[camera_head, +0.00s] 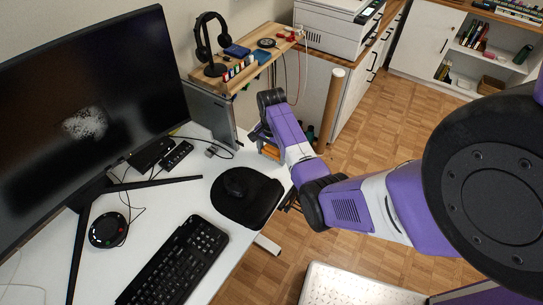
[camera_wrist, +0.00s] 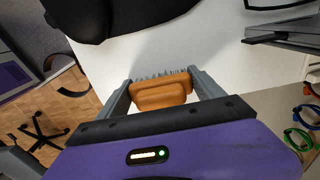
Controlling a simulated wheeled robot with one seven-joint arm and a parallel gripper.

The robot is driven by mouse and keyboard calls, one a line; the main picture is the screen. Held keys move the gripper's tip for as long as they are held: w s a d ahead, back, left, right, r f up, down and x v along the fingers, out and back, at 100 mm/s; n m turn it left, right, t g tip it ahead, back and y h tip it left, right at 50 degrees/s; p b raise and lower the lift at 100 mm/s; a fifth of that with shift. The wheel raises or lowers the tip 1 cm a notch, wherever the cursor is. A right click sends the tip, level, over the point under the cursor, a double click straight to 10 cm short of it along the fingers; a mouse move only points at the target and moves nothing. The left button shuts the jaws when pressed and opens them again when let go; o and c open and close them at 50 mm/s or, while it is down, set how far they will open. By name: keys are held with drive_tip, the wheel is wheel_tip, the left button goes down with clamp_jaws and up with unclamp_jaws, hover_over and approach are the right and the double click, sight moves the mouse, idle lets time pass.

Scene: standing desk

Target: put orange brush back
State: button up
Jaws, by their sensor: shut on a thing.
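The orange brush (camera_wrist: 162,93) shows in the wrist view, between the two grey fingers of my gripper (camera_wrist: 165,84). Its dark bristles point away from my wrist, toward the white desk top. My gripper is shut on the brush's orange body. In the head view my gripper is at the far right edge of the white desk (camera_head: 217,166), mostly hidden by my own wrist.
A black mouse pad (camera_head: 262,199) with a mouse lies on the desk near my forearm. A keyboard (camera_head: 178,262) and monitor (camera_head: 100,90) stand left. A wooden shelf (camera_head: 228,83) holds headphones (camera_head: 210,45) and small coloured items. A brown tube (camera_head: 330,110) stands behind my arm.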

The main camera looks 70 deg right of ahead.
sight(272, 148)
drive_tip(key=shift+r, duration=0.1)
drive_tip(key=o, duration=1.3)
wheel_tip(272, 148, up, 12)
drive_tip(key=shift+b, duration=0.45)
drive_tip(key=shift+s, duration=0.1)
